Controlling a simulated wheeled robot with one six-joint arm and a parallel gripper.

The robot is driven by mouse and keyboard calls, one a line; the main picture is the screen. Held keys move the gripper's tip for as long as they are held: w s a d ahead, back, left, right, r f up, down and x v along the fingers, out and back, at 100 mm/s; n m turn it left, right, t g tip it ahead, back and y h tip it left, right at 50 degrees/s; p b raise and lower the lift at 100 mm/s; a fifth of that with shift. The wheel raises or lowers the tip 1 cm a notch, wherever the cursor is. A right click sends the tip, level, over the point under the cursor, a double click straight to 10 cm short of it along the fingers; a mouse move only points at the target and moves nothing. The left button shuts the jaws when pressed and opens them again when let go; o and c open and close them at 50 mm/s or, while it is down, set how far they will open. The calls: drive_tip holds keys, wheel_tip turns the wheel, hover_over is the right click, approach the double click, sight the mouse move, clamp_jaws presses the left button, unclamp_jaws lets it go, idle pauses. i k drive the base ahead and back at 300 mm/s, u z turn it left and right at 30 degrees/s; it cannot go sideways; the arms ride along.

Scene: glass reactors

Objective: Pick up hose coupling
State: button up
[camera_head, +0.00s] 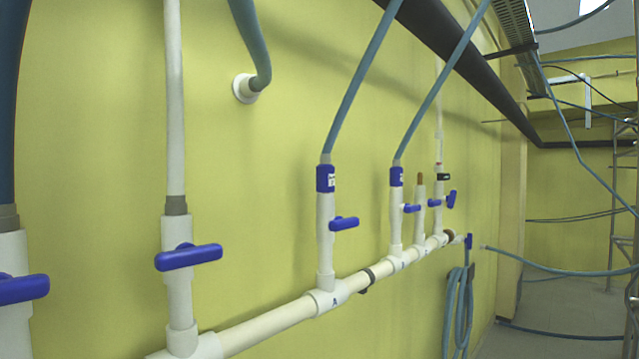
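My gripper is not in view. A teal hose (560,270) comes in from the right, and its pale end (484,247) hangs in front of the wall, apart from the white manifold pipe. This end may be the hose coupling, but it is too small to tell. Blue collars join two other teal hoses to upright white pipes, one at the left collar (326,179) and one at the right collar (396,177). A small blue valve (468,241) sits near the far end of the manifold.
The white manifold pipe (270,325) runs along the yellow wall (110,120), with upright branches and blue valve handles such as the near one (188,257) sticking out. A coiled teal hose (457,310) hangs below its far end. Scaffolding (618,200) stands at right; some grey floor (570,310) is open.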

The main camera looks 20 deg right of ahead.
sight(325, 172)
drive_tip(key=z, duration=1)
drive_tip(key=i, duration=0.8)
drive_tip(key=u, duration=2.35)
